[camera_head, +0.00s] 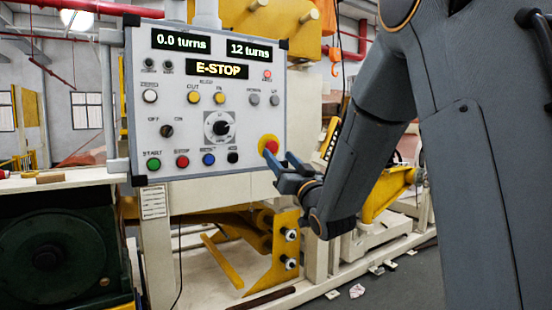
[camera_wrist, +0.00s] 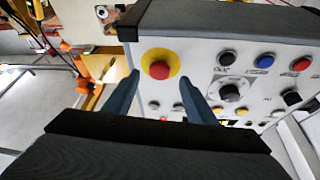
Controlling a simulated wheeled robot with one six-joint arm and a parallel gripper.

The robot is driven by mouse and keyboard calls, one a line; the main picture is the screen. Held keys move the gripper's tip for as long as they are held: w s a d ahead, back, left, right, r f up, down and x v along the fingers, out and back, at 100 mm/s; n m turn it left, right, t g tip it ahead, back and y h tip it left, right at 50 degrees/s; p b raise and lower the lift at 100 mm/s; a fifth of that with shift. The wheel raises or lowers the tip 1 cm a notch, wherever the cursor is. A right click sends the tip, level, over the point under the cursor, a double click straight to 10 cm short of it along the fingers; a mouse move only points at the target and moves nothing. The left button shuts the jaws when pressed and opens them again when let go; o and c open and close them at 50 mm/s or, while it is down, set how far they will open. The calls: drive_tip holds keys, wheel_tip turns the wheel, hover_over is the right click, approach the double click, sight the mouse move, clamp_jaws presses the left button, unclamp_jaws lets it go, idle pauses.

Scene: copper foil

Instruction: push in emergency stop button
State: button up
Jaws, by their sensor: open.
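The emergency stop button is a red knob on a yellow round base (camera_head: 268,145), at the lower right of the grey control panel (camera_head: 200,130). It also shows in the wrist view (camera_wrist: 159,70), upper middle, between and beyond my two fingers. My gripper (camera_head: 279,163) is open and empty, just in front of the button. In the wrist view its fingertips (camera_wrist: 158,82) flank the button at left and right. In the head view a fingertip overlaps the button's lower edge; I cannot tell whether it touches. The panel display (camera_head: 217,69) reads "E-STOP".
The panel carries several other knobs and coloured buttons, including a rotary dial (camera_head: 219,127), a red button (camera_head: 182,161) and a blue button (camera_head: 208,159). Yellow machinery (camera_head: 270,250) stands below the panel. A table (camera_head: 60,180) is at the left. Open floor lies at the lower right.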

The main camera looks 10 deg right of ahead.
drive_tip(key=shift+b+v, duration=0.55)
drive_tip(key=shift+v, duration=1.3)
drive_tip(key=shift+f, duration=0.1)
